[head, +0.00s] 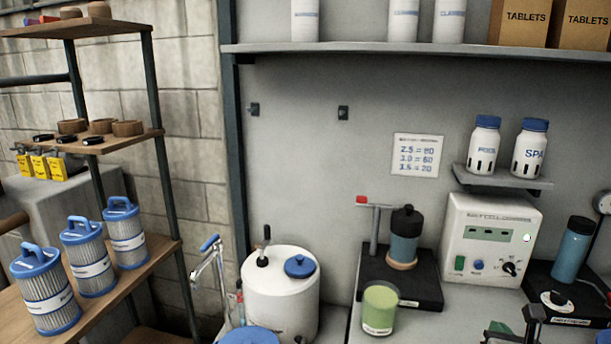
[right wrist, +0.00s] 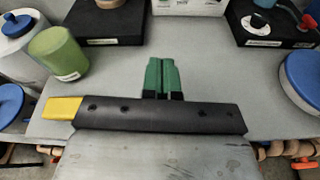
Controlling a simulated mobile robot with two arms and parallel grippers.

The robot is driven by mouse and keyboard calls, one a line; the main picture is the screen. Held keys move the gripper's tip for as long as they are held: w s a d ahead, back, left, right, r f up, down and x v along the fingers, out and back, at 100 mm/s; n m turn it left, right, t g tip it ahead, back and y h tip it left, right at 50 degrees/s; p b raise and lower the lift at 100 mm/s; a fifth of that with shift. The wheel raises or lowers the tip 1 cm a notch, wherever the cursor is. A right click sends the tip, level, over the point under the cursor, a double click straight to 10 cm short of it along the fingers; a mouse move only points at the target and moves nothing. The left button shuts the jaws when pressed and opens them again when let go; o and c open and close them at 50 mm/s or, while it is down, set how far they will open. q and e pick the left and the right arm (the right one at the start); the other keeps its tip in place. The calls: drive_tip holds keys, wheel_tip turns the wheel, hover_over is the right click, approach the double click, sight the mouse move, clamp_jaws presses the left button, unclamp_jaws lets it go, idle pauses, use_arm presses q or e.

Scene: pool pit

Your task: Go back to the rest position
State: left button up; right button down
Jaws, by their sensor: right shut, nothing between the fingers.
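My right gripper (head: 500,329) shows at the bottom edge of the head view, low over the grey bench. In the right wrist view its green fingers (right wrist: 162,76) are together, with nothing between them. The green cup (head: 380,309) stands to its left in the head view and is apart from it; the cup also shows at the upper left of the right wrist view (right wrist: 58,53). My left gripper is not in view.
A black stand with a dark bottle (head: 405,236), a white control box (head: 490,238) and a blue bottle (head: 572,250) stand behind. A white tank (head: 281,296) is further left. Blue-topped filters (head: 86,258) fill a shelf. Bare bench (right wrist: 205,62) surrounds the fingers.

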drive_tip(key=a+f+m, duration=0.1)
drive_tip(key=s+a+f+m+g, duration=0.1)
drive_tip(key=f+m, duration=0.1)
drive_tip(key=s+a+f+m, duration=0.1)
drive_tip(key=f+m, duration=0.1)
drive_tip(key=shift+a+f+g, duration=0.1)
drive_tip(key=shift+a+g, duration=0.1)
drive_tip(key=shift+g, duration=0.2)
drive_tip(key=s+a+f+m+g+y, duration=0.1)
drive_tip(key=s+a+f+m+g, duration=0.25)
drive_tip(key=s+m, duration=0.45)
drive_tip(key=s+a+f+m+g+y, duration=0.1)
drive_tip(key=s+a+f+m+g, duration=0.25)
drive_tip(key=s+m, duration=0.5)
drive_tip(key=s+a+f+m+g+y, duration=0.25)
drive_tip(key=s+a+f+m, duration=0.2)
drive_tip(key=s+m, duration=0.4)
wheel_tip(320, 180, down, 26)
drive_tip(key=f+g, duration=0.1)
drive_tip(key=s+d+f+g+h, duration=0.1)
drive_tip(key=s+d+f, duration=0.1)
drive_tip(key=s+f, duration=1.2)
drive_tip(key=shift+s+d+f, duration=0.15)
drive_tip(key=shift+s+d, duration=0.1)
drive_tip(key=shift+s, duration=0.9)
